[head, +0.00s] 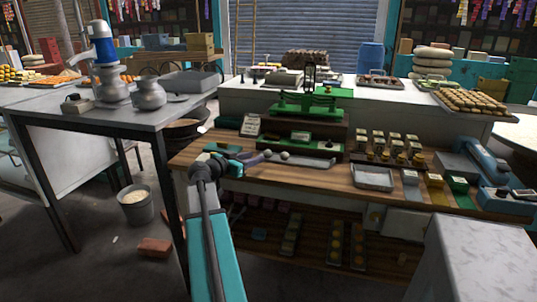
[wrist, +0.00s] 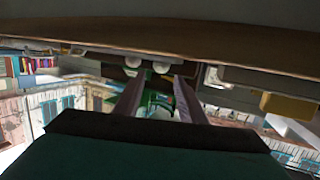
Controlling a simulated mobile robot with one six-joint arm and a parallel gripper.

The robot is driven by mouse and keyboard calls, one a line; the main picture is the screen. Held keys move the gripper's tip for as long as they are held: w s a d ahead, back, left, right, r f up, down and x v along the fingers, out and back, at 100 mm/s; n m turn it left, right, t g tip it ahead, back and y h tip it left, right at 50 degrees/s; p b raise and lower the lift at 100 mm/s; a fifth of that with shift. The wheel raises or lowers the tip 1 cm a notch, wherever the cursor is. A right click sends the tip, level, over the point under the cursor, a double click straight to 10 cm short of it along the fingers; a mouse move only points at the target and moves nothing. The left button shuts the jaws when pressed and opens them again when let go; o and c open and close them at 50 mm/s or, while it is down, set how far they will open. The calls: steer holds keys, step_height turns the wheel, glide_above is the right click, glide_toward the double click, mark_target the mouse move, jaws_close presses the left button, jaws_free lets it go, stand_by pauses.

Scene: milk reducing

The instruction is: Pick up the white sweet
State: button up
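Two small whitish round sweets lie on the wooden counter in front of a green scale base. In the head view one white sweet (head: 285,155) is just right of my gripper (head: 257,158), and the other (head: 268,153) is at its fingertips. The wrist view shows one white sweet (wrist: 161,67) between and beyond the fingers of my gripper (wrist: 157,80), and the other (wrist: 131,71) near the left fingertip. The fingers are apart with nothing visible held between them. I cannot tell whether a finger touches a sweet.
A green balance scale (head: 305,108) stands behind the sweets. A metal tray (head: 373,178) and several small boxes are to the right on the wooden counter (head: 330,186). A grey table (head: 150,119) with metal pots stands left. A bucket (head: 137,207) and brick (head: 154,247) are on the floor.

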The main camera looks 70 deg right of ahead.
mark_target(265, 154)
steer(key=shift+x, duration=1.45)
steer(key=shift+p+x, duration=0.9)
steer(key=shift+x, duration=1.7)
steer(key=shift+w+f, duration=0.1)
steer(key=shift+w, duration=0.05)
steer(key=c, duration=0.8)
